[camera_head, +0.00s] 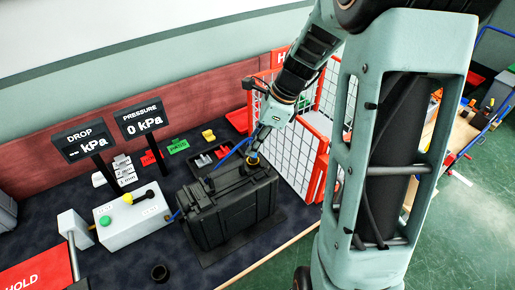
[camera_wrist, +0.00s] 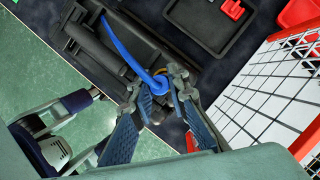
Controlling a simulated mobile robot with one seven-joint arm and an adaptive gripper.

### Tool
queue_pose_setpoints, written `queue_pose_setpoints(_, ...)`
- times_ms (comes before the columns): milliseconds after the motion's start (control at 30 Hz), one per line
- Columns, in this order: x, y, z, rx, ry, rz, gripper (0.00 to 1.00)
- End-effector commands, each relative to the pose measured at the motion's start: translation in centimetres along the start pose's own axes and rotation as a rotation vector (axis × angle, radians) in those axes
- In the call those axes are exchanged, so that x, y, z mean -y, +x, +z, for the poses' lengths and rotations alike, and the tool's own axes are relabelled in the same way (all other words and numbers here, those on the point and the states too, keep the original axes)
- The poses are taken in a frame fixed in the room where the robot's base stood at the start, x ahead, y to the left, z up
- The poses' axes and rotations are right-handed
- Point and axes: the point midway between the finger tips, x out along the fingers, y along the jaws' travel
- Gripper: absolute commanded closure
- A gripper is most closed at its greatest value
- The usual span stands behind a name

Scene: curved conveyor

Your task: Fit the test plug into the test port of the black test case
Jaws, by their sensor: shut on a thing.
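The black test case (camera_head: 228,212) stands upright on the dark bench mat in the head view. Its top also shows in the wrist view (camera_wrist: 88,48). My gripper (camera_head: 252,153) is over the right part of the case's top. In the wrist view, my gripper (camera_wrist: 162,82) is shut on the test plug (camera_wrist: 161,84), which has a blue hose (camera_wrist: 128,46) running from it across the case. Most of the plug is hidden between the fingers. The test port is not visible, and I cannot tell whether the plug touches the case.
A white control box (camera_head: 132,220) with a green button stands left of the case. Two displays (camera_head: 142,119) read DROP and PRESSURE 0 kPa. A black tray (camera_head: 212,158) lies behind the case. A red-framed mesh fence (camera_head: 297,150) stands close right of my gripper.

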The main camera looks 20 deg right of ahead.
Motion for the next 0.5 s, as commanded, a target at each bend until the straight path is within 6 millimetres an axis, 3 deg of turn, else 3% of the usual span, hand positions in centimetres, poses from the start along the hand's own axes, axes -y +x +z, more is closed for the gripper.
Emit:
queue_pose_setpoints(433,-0.04,0.64,-0.11,0.000,0.000,-0.001,1.00)
queue_pose_setpoints(467,-0.04,0.54,-0.08,0.000,0.000,-0.001,0.82)
queue_pose_setpoints(500,-0.04,0.52,-0.07,0.000,0.000,-0.001,0.78)
